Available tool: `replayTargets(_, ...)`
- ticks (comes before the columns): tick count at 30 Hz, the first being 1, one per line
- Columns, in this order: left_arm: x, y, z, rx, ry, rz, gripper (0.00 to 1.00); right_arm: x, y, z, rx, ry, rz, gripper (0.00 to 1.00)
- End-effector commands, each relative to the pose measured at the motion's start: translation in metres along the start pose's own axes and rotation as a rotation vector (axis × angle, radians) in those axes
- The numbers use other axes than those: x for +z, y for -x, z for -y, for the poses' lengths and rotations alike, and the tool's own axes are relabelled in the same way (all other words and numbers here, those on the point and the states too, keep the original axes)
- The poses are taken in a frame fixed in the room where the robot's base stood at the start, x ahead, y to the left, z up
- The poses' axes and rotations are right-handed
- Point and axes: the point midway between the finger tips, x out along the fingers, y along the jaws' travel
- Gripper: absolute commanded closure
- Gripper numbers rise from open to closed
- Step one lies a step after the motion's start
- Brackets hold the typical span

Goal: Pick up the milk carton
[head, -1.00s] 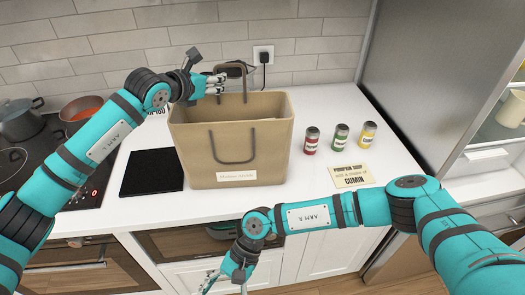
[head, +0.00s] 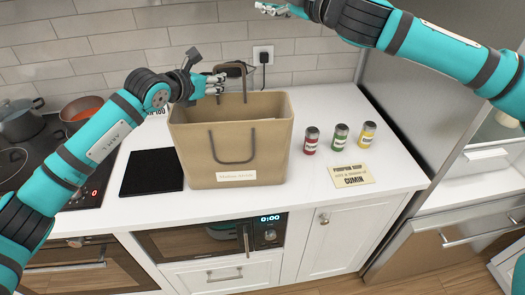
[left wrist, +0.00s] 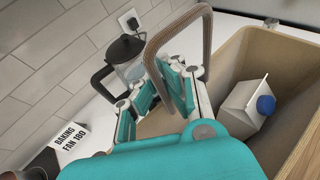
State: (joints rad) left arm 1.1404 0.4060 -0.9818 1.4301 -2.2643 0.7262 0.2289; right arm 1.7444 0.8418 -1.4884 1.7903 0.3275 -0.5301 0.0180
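The milk carton (left wrist: 238,103), white with a blue cap, lies tilted inside the brown bag (head: 235,155); the left wrist view shows it past the bag's rim (left wrist: 288,50). The bag's walls hide it in the head view. My left gripper (head: 222,83) is at the bag's far handle (head: 232,66), left of the carton; the handle loop (left wrist: 178,35) crosses its fingers in the wrist view. Whether they are closed on it is unclear. My right gripper (head: 268,9) is at the top edge of the head view, above and beyond the bag, its finger opening unclear.
Red (head: 311,141), green (head: 340,138) and yellow (head: 367,135) jars stand right of the bag, behind a cumin card (head: 351,175). A black mat (head: 152,173) and hob (head: 35,165) are left. A glass jug (left wrist: 128,62) stands behind.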

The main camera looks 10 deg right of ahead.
Motion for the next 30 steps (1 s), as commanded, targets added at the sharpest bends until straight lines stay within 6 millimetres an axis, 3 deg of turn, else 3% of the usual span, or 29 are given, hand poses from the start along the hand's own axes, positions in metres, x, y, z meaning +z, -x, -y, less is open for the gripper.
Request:
replayTargets(4, 0.001, 0.0, 0.0, 0.0, -0.003, 0.003, 1.0, 0.022, -0.013, 0.022, -0.073, -0.426, 0.242, 0.23)
replayTargets(8, 0.001, 0.0, 0.0, -0.001, -0.003, 0.003, 1.0, 0.031, -0.014, 0.064, -0.156, -0.749, 0.47, 0.23)
replayTargets(15, 0.001, 0.0, 0.0, 0.0, -0.003, 0.003, 1.0, 0.015, 0.018, 0.153, -0.339, -1.189, 0.935, 0.23)
replayTargets(18, 0.001, 0.0, 0.0, 0.0, -0.003, 0.003, 1.0, 0.003, 0.038, 0.179, -0.402, -1.283, 1.102, 0.23)
replayTargets(24, 0.001, 0.0, 0.0, 0.0, -0.003, 0.002, 1.0, -0.012, 0.064, 0.202, -0.472, -1.353, 1.302, 0.23)
replayTargets(30, 0.001, 0.0, 0.0, 0.0, -0.003, 0.002, 1.0, -0.004, 0.064, 0.227, -0.483, -1.36, 1.344, 0.23)
